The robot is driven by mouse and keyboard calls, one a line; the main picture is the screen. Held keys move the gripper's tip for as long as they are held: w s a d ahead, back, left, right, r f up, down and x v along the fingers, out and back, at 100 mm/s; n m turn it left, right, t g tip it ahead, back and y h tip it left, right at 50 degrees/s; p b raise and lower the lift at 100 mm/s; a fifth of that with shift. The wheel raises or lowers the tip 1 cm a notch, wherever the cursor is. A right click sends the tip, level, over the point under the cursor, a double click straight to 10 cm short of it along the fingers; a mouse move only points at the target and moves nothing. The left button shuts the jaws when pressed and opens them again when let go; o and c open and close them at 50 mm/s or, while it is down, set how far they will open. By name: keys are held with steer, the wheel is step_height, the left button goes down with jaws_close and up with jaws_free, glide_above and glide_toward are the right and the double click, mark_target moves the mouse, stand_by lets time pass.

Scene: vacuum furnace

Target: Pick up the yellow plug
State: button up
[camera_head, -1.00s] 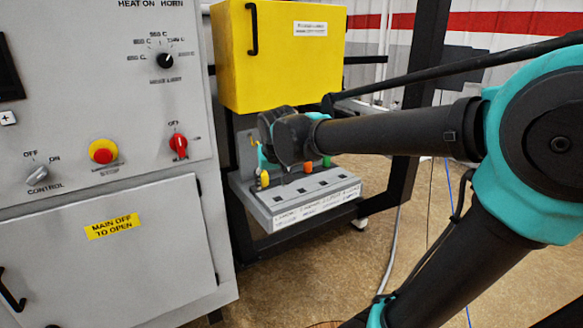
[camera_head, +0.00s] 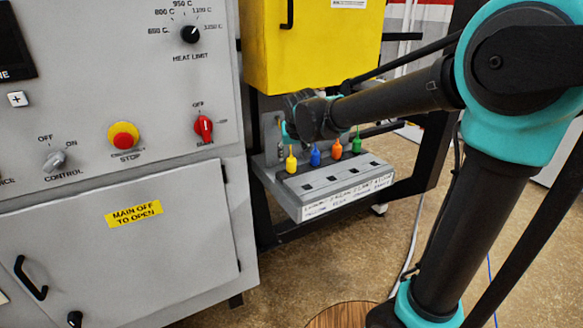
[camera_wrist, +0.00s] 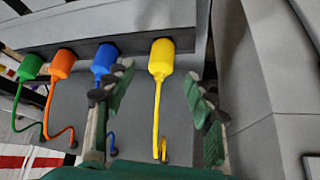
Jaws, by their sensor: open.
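The yellow plug (camera_head: 291,162) stands upright at the left end of a row of plugs on the grey socket panel (camera_head: 325,196). In the wrist view the yellow plug (camera_wrist: 161,60) has a yellow cable and lies between the two finger lines, just beyond the tips. My gripper (camera_wrist: 160,90) is open and empty, with one finger on each side of the plug's cable. The left finger is close to the blue plug (camera_wrist: 105,62). In the head view my gripper is mostly hidden behind my wrist, just above and behind the plugs.
The blue, orange (camera_head: 337,150) and green (camera_head: 357,146) plugs stand to the right of the yellow one. Empty square sockets lie in front of them. A yellow box (camera_head: 310,50) hangs above. The grey control cabinet (camera_head: 120,180) stands close on the left.

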mark_target(292, 160)
steer(key=shift+x, duration=3.55)
steer(key=c, duration=1.3)
steer(key=shift+o, duration=0.2)
steer(key=shift+r, duration=0.15)
